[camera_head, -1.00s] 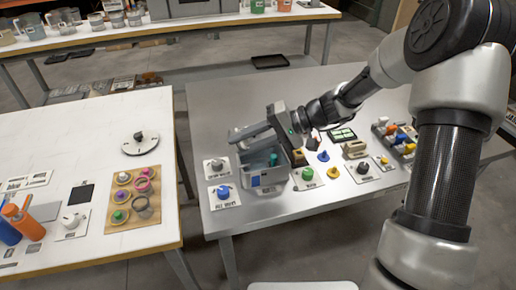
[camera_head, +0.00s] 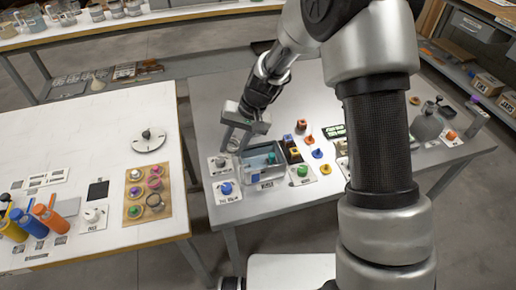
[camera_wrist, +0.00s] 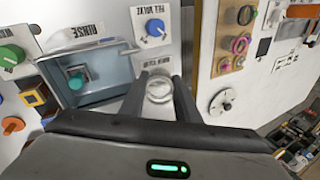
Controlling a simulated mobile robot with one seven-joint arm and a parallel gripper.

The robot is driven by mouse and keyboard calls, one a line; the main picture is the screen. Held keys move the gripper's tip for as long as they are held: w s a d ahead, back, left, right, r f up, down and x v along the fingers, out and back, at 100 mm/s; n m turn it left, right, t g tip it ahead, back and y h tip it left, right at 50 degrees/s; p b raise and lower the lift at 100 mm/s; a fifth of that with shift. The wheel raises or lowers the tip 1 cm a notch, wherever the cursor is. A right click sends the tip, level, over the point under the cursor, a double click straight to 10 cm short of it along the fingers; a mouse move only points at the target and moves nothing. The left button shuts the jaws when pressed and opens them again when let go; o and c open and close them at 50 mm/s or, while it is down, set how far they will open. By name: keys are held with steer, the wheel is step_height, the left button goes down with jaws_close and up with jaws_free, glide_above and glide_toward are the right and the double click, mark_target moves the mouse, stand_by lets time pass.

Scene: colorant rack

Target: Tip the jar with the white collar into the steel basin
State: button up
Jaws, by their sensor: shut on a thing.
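My gripper (camera_head: 236,140) points down at the left side of the steel basin (camera_head: 262,182), above the card with a grey knob (camera_head: 220,161). The basin also shows in the wrist view (camera_wrist: 100,62), left of the fingers, with a teal knob or stopper (camera_wrist: 76,80) inside.
On the left table are a wooden board (camera_head: 146,217) with several colored rings and jars, and colored bottles (camera_head: 50,218).

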steer(key=a+f+h+p, duration=0.1)
steer(key=a+h+p, duration=0.1)
steer(key=shift+a+f+p, duration=0.2)
steer(key=shift+f+p, duration=0.15)
steer(key=shift+p, duration=0.05)
steer(key=shift+a+f+h+p, duration=0.5)
steer(key=shift+a+f+h, duration=0.15)
steer(key=shift+f+h, duration=0.4)
step_height(320, 180, up, 5)
steer(key=p, duration=0.2)
steer(key=shift+p, duration=0.4)
steer(key=shift+s+f, duration=0.1)
steer(key=shift+s, duration=0.05)
